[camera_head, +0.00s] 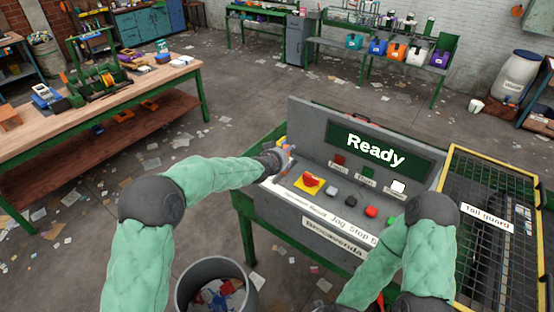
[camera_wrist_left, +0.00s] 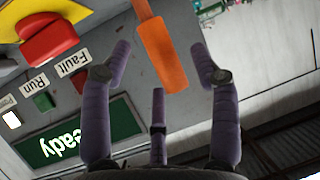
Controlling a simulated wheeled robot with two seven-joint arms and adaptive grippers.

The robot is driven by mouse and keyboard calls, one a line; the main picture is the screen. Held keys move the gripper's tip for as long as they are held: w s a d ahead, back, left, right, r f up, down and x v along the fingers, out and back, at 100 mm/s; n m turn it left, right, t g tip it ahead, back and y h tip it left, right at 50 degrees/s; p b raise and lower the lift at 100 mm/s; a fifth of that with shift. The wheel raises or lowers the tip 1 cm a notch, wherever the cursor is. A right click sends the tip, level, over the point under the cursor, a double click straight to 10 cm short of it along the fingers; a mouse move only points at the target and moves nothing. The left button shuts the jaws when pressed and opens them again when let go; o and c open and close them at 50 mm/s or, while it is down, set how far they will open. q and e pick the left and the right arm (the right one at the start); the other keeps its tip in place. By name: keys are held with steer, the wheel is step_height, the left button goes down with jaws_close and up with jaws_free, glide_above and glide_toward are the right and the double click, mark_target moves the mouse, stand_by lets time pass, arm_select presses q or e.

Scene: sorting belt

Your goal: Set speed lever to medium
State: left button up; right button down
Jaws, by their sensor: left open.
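The speed lever, with an orange handle (camera_wrist_left: 162,55), shows in the left wrist view between the spread purple fingers of my left gripper (camera_head: 284,157). The gripper is open, with one finger on each side of the handle and a third below it in the picture. I see gaps between the handle and the side fingers. In the head view my gripper is at the left end of the grey control panel (camera_head: 330,215) and mostly hides the lever. The lever's setting cannot be read. My right gripper is not in view.
A red emergency button on a yellow plate (camera_head: 301,186) sits right beside my left gripper. Several push buttons lie farther right. The display (camera_head: 375,150) reads "Ready". A yellow-framed guard (camera_head: 451,185) stands at the right, and a waste bin (camera_head: 186,290) stands in front.

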arm_select(q)
steer(key=v, duration=0.9)
steer(key=shift+f, duration=0.15)
